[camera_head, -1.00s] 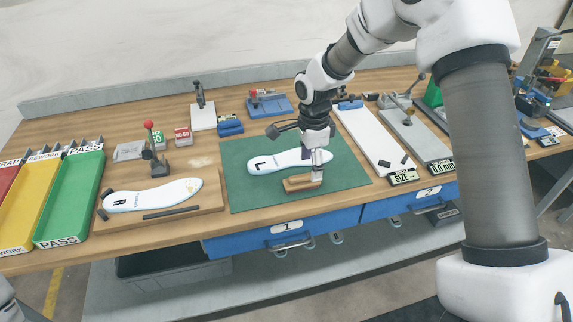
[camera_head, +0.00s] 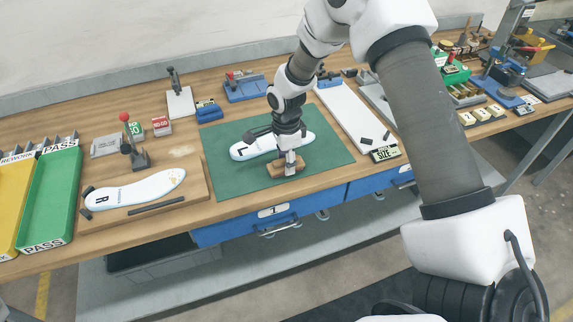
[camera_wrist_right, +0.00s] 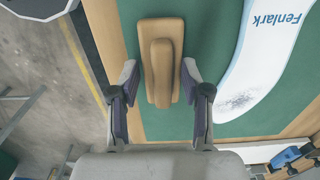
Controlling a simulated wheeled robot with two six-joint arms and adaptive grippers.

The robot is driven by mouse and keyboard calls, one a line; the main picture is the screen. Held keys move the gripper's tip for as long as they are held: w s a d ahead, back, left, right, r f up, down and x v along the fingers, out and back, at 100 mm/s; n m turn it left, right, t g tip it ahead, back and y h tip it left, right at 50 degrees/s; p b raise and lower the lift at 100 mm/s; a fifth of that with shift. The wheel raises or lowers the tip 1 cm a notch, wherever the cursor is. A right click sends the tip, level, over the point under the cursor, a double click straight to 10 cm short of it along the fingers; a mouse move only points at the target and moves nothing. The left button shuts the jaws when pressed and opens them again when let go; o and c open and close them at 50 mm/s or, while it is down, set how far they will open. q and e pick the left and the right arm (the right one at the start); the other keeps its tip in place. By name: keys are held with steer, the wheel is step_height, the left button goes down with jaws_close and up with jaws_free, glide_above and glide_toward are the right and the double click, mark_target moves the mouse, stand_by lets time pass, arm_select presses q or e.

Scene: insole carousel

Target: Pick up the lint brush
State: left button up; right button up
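The lint brush (camera_head: 277,172) is a light wooden block with a raised handle bar. It lies on the green mat (camera_head: 235,185), near the mat's front edge. In the right wrist view the brush (camera_wrist_right: 161,72) lies between the two fingers. My right gripper (camera_head: 289,160) points down over it and hides part of it. In the right wrist view this gripper (camera_wrist_right: 160,78) is open, with a gap on each side of the handle. My left gripper is out of view.
A white insole marked L (camera_head: 255,148) lies on the mat just behind the brush. A second insole marked R (camera_head: 135,190) lies on a wooden board at left. Green and yellow trays stand at far left. A white gauge board (camera_head: 350,115) stands right of the mat.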

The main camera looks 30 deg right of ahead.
steer(key=shift+f, duration=0.1)
steer(key=c, duration=0.4)
steer(key=shift+c, duration=0.2)
steer(key=shift+w+r+b, duration=0.3)
steer(key=shift+r+b, duration=0.05)
steer(key=shift+r, duration=0.3)
steer(key=shift+s+a+r+b, duration=0.1)
steer(key=shift+s+r+b, duration=0.1)
steer(key=shift+r, duration=0.3)
steer(key=shift+s+r+b, duration=0.2)
steer(key=shift+r, duration=0.3)
steer(key=s+a+b, duration=0.2)
steer(key=s, duration=0.5)
steer(key=s+a+r+b, duration=0.1)
steer(key=s+a+b, duration=0.1)
steer(key=s, duration=0.6)
steer(key=shift+r+b, duration=0.3)
